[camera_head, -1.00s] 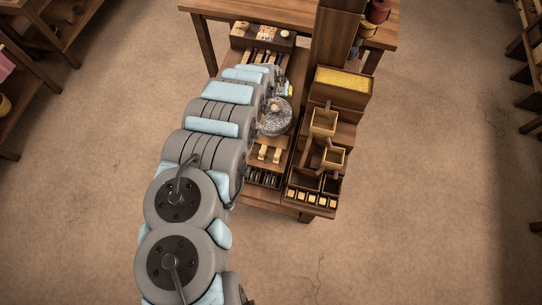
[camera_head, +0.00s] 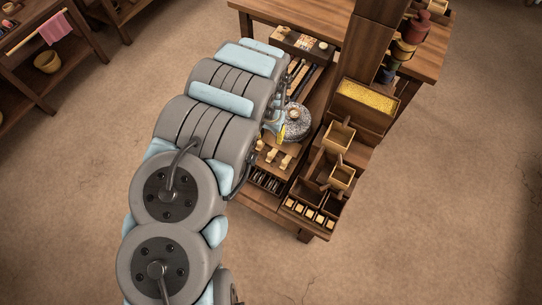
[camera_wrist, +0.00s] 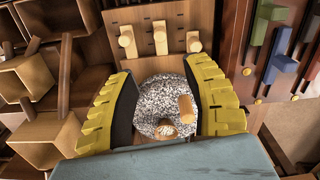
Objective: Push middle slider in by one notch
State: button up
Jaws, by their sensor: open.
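The slider board (camera_wrist: 178,65) has three pale wooden pegs and shows at the top of the wrist view. The middle slider (camera_wrist: 160,38) stands between a left slider (camera_wrist: 126,40) and a right slider (camera_wrist: 193,42). In the head view the middle slider (camera_head: 272,155) is in front of the millstone. My gripper (camera_wrist: 160,70) is open and empty, its yellow ridged fingers spread below the pegs in the wrist view, with no visible contact with them. In the head view, my arm hides most of it; a yellow part shows beside the millstone.
The speckled round millstone (camera_wrist: 165,95) with wooden handles shows between my fingers. Wooden boxes (camera_wrist: 45,75) crowd the left of the wrist view; a panel with coloured slats (camera_wrist: 283,52) stands right. A tall post (camera_head: 371,45) and yellow grain bin (camera_head: 366,97) stand beside the bench.

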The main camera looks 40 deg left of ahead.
aim_at(270, 154)
jog(key=shift+f+b, duration=1.05)
jog(key=shift+f, duration=6.4)
grip_shut()
